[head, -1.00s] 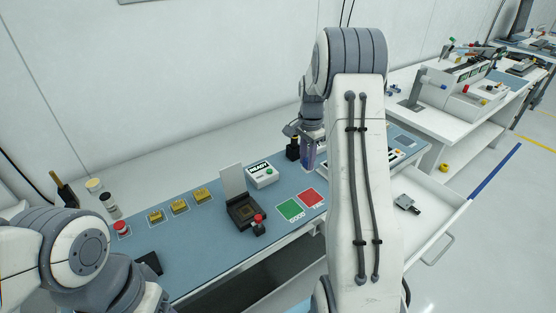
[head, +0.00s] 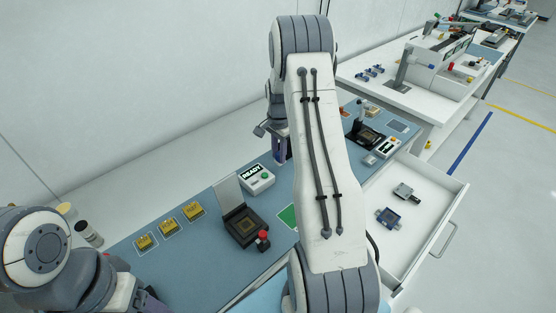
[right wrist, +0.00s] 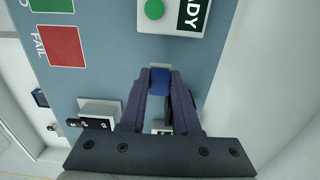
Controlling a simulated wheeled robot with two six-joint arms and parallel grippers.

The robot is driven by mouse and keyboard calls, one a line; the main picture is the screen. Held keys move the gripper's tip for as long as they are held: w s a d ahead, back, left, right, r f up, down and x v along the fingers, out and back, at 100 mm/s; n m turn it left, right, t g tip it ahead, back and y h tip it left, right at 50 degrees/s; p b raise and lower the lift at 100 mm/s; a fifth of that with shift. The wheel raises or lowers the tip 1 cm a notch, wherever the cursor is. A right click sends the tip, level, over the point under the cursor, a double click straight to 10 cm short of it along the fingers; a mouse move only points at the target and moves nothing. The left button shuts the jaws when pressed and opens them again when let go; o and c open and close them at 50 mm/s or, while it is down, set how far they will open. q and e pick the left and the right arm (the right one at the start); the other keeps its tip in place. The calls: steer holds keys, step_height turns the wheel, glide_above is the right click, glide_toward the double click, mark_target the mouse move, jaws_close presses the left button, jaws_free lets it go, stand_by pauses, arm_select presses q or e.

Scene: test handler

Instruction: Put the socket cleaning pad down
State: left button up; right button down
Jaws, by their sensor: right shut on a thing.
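The right wrist view shows a small blue block, which I take to be the socket cleaning pad (right wrist: 160,80), between my right gripper's (right wrist: 160,92) dark purple fingertips. The gripper is shut on it above the blue-grey mat, below the READY box in the picture. How far the pad is from the mat cannot be told. In the head view my right gripper (head: 279,150) hangs beyond the forearm, right of the READY box, and the pad cannot be made out. My left gripper (head: 148,301) is at the bottom left, mostly cut off, its fingers unclear.
An open-lidded socket (head: 243,226) with a red knob stands left of the READY box (head: 257,178). An open drawer (head: 437,208) holds two small devices.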

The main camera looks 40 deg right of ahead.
step_height(320, 180, down, 3)
steer(key=shift+a+f+p, duration=0.1)
steer(key=shift+f+p, duration=0.05)
steer(key=shift+p, duration=0.25)
steer(key=shift+f, duration=0.1)
steer(key=shift+f, duration=0.15)
steer(key=c, duration=0.6)
jaws_free()
